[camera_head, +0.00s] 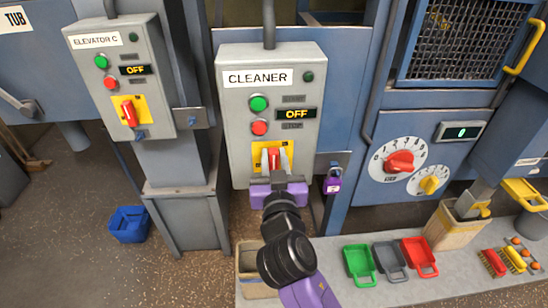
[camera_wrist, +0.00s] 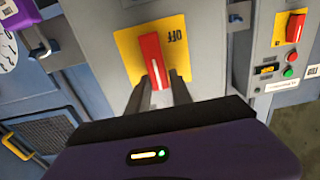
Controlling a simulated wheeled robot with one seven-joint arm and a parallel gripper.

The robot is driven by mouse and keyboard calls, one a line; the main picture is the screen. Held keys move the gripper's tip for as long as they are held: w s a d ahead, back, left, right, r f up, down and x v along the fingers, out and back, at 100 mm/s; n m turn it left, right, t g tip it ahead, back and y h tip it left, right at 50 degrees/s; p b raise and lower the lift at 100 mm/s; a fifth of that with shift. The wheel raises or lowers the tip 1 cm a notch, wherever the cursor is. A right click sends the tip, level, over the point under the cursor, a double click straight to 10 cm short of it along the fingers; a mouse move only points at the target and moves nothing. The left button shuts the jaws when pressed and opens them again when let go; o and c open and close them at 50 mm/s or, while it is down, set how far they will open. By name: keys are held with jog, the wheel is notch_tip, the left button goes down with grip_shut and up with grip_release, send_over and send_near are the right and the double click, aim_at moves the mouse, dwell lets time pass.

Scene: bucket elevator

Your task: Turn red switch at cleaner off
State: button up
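The cleaner box (camera_head: 236,110) is a grey panel labelled CLEANER, with a green button, a red button and a display reading OFF. Its red switch (camera_head: 274,157) sits on a yellow plate (camera_head: 289,149) low on the box and stands about upright. My gripper (camera_head: 273,158) is at the switch, one finger on each side, and partly hides it. In the wrist view the red switch (camera_wrist: 152,58) shows on its yellow plate marked OFF. My gripper's fingers (camera_wrist: 160,82) straddle its near end, with a visible gap at the right finger. Contact at the left finger is unclear.
The Elevator C box (camera_head: 110,70), also showing OFF with a tilted red switch (camera_head: 129,113), is at the left. A purple padlock (camera_head: 332,184) hangs right of the cleaner box. Green, grey and red scoops (camera_head: 390,260) lie on the bench. A blue bin (camera_head: 129,224) stands on the floor.

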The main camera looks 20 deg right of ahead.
grip_shut()
jog(key=shift+w+a+f+n+p, duration=0.15)
jog(key=shift+a+f+n+p, duration=0.4)
jog(key=shift+n, duration=2.45)
jog(key=shift+w+a+f+n+p, duration=0.15)
jog(key=shift+a+f+n+p, duration=0.3)
jog(key=shift+n, duration=2.55)
jog(key=shift+w+a+f+n+p, duration=0.15)
jog(key=shift+a+f+n+p, duration=0.4)
jog(key=shift+n, duration=2.45)
jog(key=shift+d, duration=0.1)
jog(key=o, duration=0.5)
grip_release()
